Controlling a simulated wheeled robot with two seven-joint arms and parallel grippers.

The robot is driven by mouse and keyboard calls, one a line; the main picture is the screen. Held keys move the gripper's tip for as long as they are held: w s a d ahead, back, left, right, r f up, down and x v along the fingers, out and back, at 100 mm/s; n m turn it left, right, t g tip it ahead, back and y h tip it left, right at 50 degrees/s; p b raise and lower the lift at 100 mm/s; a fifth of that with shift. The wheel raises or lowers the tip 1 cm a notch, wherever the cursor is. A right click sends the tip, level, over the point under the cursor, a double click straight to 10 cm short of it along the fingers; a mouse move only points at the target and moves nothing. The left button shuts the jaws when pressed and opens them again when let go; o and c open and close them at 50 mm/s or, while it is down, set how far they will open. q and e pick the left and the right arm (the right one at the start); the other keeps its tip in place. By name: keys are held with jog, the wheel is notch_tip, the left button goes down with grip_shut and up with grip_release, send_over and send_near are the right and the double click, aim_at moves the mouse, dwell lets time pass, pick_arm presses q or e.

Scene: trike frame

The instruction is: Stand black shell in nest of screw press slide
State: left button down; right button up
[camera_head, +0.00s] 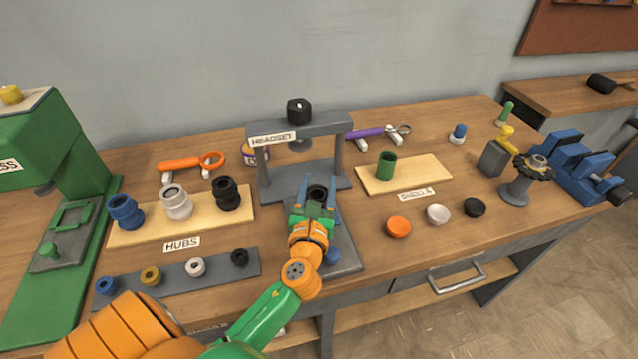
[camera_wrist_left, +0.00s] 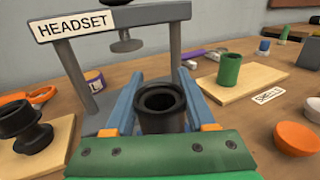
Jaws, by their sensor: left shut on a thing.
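My left gripper (camera_head: 319,204) is shut on the black shell (camera_head: 318,192), a hollow black cylinder with its open end up. In the left wrist view the shell (camera_wrist_left: 162,112) sits upright between the two blue fingers (camera_wrist_left: 160,90). The grey screw press (camera_head: 302,130), labelled HEADSET, stands just behind the gripper, with a black knob on top.
A green shell (camera_head: 386,166) stands on the wooden board (camera_head: 425,174) to the right. Orange, white and black caps lie in front of it. The hubs board (camera_head: 150,236) and a grey strip (camera_head: 215,270) with small rings are to the left. A green press (camera_head: 60,170) stands far left.

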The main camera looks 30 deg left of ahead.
pick_arm(q)
jog(key=shift+f+b, duration=0.7)
jog(key=shift+f, duration=0.2)
jog(key=shift+c, duration=0.8)
grip_release()
jog(key=shift+r, duration=0.1)
jog(key=shift+s+d, duration=0.15)
jog(key=shift+s, duration=0.2)
jog(key=b+v, duration=0.1)
jog(key=v, duration=0.5)
jog(key=shift+s+d, duration=0.15)
jog(key=shift+s, duration=0.15)
jog(key=shift+w, duration=0.1)
